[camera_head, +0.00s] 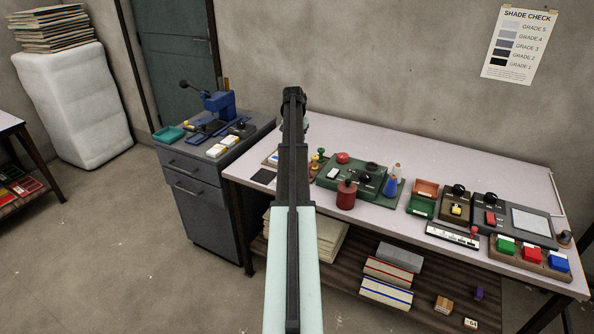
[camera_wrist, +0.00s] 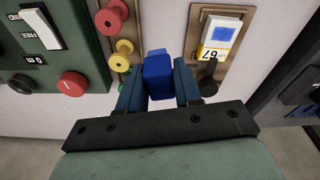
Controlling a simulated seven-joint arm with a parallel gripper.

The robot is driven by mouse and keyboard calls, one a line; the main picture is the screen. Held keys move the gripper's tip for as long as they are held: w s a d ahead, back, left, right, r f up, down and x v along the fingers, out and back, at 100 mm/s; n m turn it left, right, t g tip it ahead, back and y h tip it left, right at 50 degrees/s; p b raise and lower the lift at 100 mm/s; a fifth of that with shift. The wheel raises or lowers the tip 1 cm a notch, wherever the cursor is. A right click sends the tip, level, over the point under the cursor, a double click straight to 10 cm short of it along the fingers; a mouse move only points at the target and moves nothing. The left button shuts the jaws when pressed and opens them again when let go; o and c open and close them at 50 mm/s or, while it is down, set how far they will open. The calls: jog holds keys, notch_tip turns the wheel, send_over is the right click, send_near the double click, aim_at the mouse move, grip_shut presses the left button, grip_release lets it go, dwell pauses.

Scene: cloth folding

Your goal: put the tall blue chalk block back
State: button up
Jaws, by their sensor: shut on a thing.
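In the wrist view, my gripper (camera_wrist: 159,88) is shut on a blue block (camera_wrist: 158,80), which sits between the two blue-grey fingers. The block's far end is a lighter blue. It is over the pale bench top, between a row of coloured spools (camera_wrist: 122,47) and a tan board (camera_wrist: 206,20) with a blue square and a card reading 67. I cannot tell whether the block touches the bench. In the head view my arm hides the gripper and the held block.
A dark green panel (camera_head: 352,184) with a red canister (camera_head: 346,194) and a blue flask (camera_head: 391,187) stands on the bench (camera_head: 390,142). A tray with green (camera_head: 506,245), red (camera_head: 532,253) and blue (camera_head: 558,262) pieces is at the right. A grey cabinet (camera_head: 199,199) stands left.

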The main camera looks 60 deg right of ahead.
jog(key=shift+m, duration=1.1)
jog(key=shift+f, duration=4.95)
jog(key=shift+f, duration=0.1)
jog(key=o, duration=0.9)
jog(key=shift+f, duration=0.1)
jog(key=shift+o, duration=0.2)
jog(key=shift+s, duration=0.1)
jog(key=r, duration=0.4)
jog(key=a+r, duration=0.1)
jog(key=r, duration=0.7)
jog(key=shift+a+r, duration=0.1)
jog(key=shift+a, duration=0.25)
